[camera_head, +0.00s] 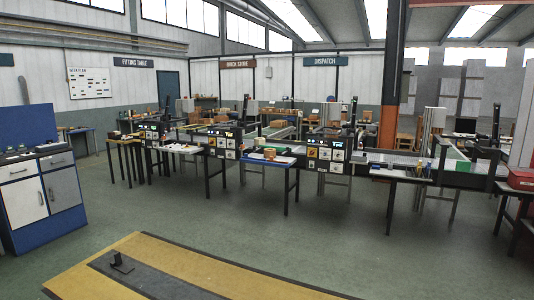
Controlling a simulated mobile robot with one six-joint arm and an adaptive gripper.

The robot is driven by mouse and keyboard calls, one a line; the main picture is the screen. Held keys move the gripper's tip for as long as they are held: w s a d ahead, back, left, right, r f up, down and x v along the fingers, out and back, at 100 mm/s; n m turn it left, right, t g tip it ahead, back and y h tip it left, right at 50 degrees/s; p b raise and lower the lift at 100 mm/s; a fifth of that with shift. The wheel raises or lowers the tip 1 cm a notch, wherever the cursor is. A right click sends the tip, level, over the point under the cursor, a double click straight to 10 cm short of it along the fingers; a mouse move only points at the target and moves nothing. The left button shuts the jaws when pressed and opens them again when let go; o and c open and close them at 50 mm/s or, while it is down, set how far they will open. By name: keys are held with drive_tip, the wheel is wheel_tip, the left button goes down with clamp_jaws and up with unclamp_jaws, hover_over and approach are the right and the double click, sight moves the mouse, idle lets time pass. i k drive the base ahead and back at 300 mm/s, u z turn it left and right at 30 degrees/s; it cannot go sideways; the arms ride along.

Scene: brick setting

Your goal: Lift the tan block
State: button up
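A small tan-orange block-like thing (270,153) sits on a low table with a blue edge (284,160) near the middle of the view. It is far away and too small for me to tell for sure that it is the tan block. Another small tan-orange thing (279,123) shows farther back. My gripper is not in view, so its position relative to these things does not show.
A long row of workstations and conveyors crosses the hall. A red box (522,178) sits on a table at right. An orange-and-black column (389,125) rises behind the row. Green floor (330,240) is open in front.

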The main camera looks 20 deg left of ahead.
sight(268, 152)
drive_tip(key=k, duration=0.5)
drive_tip(key=u, duration=0.8)
drive_tip(key=i, duration=2.3)
drive_tip(key=z, duration=0.05)
